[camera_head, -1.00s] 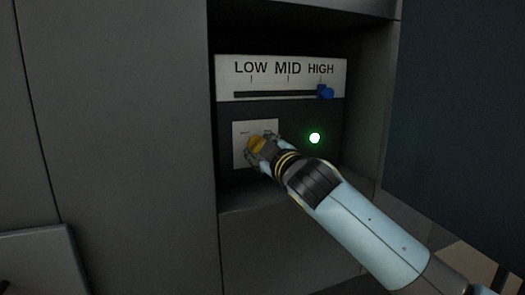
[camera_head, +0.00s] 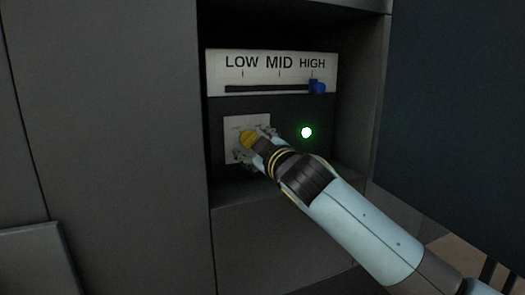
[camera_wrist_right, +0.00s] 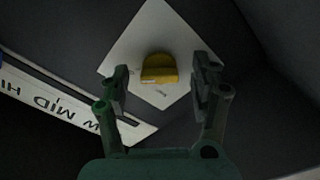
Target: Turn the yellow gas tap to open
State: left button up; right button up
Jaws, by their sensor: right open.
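The yellow gas tap (camera_head: 246,139) is a rounded knob on a pale square plate (camera_head: 232,127) inside a dark recess. In the right wrist view the tap (camera_wrist_right: 159,68) lies between the two fingers, with visible gaps on both sides. Its flat edge faces the gripper's base. My right gripper (camera_head: 254,146) is open in front of the plate, its fingers on either side of the tap. It also shows in the right wrist view (camera_wrist_right: 163,76). I cannot tell how deep the fingertips reach beside the tap. My left gripper is not in view.
Above the tap is a white LOW, MID, HIGH panel (camera_head: 220,68) with a blue slider (camera_head: 317,86) at HIGH. A green light (camera_head: 306,132) glows right of the tap. Recess walls and a ledge surround the gripper; a dark panel (camera_head: 455,110) stands at right.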

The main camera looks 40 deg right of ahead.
jog(key=v, duration=1.1)
jog(key=shift+s, duration=0.25)
jog(key=shift+f, duration=0.15)
